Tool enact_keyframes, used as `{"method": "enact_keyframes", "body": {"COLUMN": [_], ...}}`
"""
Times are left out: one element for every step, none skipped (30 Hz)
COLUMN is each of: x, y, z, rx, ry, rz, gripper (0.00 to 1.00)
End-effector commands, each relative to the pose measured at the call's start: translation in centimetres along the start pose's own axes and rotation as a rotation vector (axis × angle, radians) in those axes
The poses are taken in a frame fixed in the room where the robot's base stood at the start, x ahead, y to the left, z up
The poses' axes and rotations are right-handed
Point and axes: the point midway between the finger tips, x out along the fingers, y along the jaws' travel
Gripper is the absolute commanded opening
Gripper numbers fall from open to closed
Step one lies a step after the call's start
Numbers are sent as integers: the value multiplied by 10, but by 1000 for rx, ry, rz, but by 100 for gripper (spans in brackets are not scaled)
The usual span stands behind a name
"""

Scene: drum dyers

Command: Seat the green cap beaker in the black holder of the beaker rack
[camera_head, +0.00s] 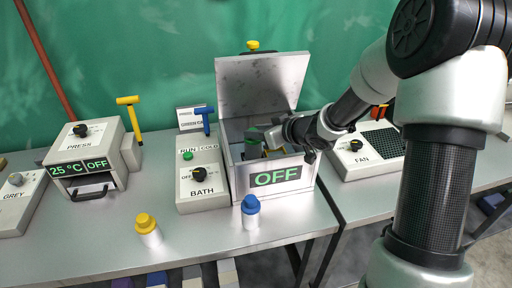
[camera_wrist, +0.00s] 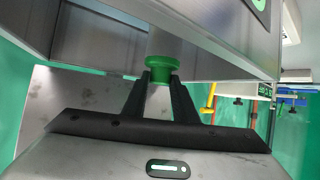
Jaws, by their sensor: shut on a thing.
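My gripper (camera_wrist: 161,78) is shut on the green cap beaker (camera_wrist: 160,64) in the wrist view. The fingers close around it just at the cap, and a pale body shows faintly near the cap. In the head view my gripper (camera_head: 262,139) reaches into the open metal bath (camera_head: 236,179) from the right. A small patch of green shows by the fingers there, but the beaker is mostly hidden. I cannot make out the beaker rack or its black holder with certainty in either view.
The bath's lid (camera_head: 262,84) stands open, and its display reads OFF. A yellow-capped beaker (camera_head: 148,230) and a blue-capped beaker (camera_head: 250,212) stand on the metal table. The press (camera_head: 96,150) is left, the fan box (camera_head: 365,150) right. The bath's walls surround my gripper closely.

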Motion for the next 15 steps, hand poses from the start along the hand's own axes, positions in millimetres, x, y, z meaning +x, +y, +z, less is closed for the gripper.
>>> {"method": "enact_keyframes", "body": {"x": [2,3,5,7,9,12,15,17,18,19,19,19,18,18,18], "y": [0,0,0,0,-1,-1,-1,-1,-1,-1,-1,0,0,0,0], "z": [3,5,9,13,17,22,26,30,32,33,33,33,32,32,32], "rx": [0,1,1,1,2,2,1,2,1,0,-1,-2,-2,-2,-2], "ry": [1,1,0,0,0,1,0,0,1,1,2,2,2,2,2], "rz": [-1,-1,-2,-2,-2,-2,-3,-3,-2,-2,-1,-1,-1,-1,-1], "gripper": [0,0,0,0,0,0,0,0,0,0,0,0,0,0,0]}}
